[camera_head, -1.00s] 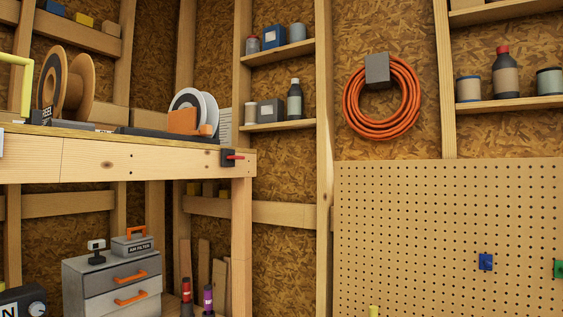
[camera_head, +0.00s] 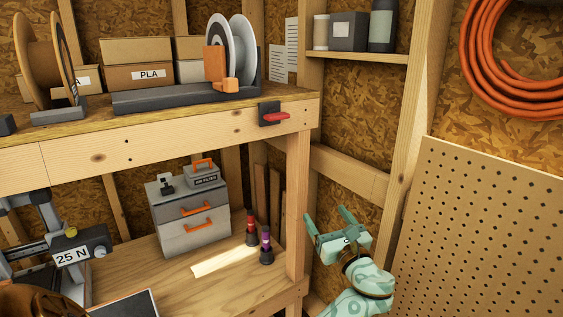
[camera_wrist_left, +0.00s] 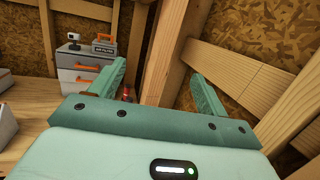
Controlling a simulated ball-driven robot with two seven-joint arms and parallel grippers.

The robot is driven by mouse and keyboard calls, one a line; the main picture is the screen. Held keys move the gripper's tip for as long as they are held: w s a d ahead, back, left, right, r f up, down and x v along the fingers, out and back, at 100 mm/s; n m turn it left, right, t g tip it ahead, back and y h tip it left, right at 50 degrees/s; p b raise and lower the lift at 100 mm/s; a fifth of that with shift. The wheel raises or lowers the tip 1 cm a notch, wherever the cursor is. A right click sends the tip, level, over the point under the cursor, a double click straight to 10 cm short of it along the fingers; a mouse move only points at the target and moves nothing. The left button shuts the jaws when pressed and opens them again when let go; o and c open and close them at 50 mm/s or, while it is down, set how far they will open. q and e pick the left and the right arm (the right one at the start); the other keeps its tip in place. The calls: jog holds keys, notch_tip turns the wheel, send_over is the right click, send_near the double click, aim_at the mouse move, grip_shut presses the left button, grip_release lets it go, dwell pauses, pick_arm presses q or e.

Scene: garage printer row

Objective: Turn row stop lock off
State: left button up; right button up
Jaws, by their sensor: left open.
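The row stop lock shows in the head view as a small dark box with a red lever (camera_head: 276,117) on the front edge of the upper bench, near its right end. The lever lies about level and points right. My left gripper (camera_head: 328,219) is open and empty, below and to the right of the lock, in front of the wall past the bench post. In the left wrist view its two fingers (camera_wrist_left: 158,75) stand apart with the wooden post beyond them. The lock does not show in that view. My right gripper is not in view.
The upper bench (camera_head: 75,155) carries spools and boxes. The bench post (camera_head: 297,205) stands left of my left gripper. Below are a grey drawer unit (camera_head: 190,220) and two small bottles (camera_head: 266,247). A pegboard (camera_head: 480,230) is at the right.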

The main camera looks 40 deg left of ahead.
aim_at(281, 119)
pick_arm(q)
jog(key=s+r+n+g+y+p, duration=0.1)
jog(key=s+r+g+y, duration=0.1)
jog(key=r, duration=0.6)
jog(key=s+r+n+g+y+p, duration=0.1)
jog(key=s+r+n+g+y, duration=0.15)
jog(key=r, duration=0.55)
jog(key=shift+m, duration=0.45)
jog(key=p+x, duration=0.1)
jog(key=x, duration=0.4)
jog(key=p+x, duration=0.2)
jog(key=x, duration=0.3)
jog(key=p+x, duration=0.2)
jog(key=x, duration=0.2)
jog(key=shift+w+a+f, duration=0.1)
jog(key=shift+w+a, duration=0.25)
jog(key=shift+a, duration=0.05)
jog(key=shift+w+a+p, duration=0.15)
jog(key=shift+a+p, duration=0.15)
jog(key=shift+a, duration=0.3)
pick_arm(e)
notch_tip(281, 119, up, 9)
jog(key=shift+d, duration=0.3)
pick_arm(q)
jog(key=c, duration=1)
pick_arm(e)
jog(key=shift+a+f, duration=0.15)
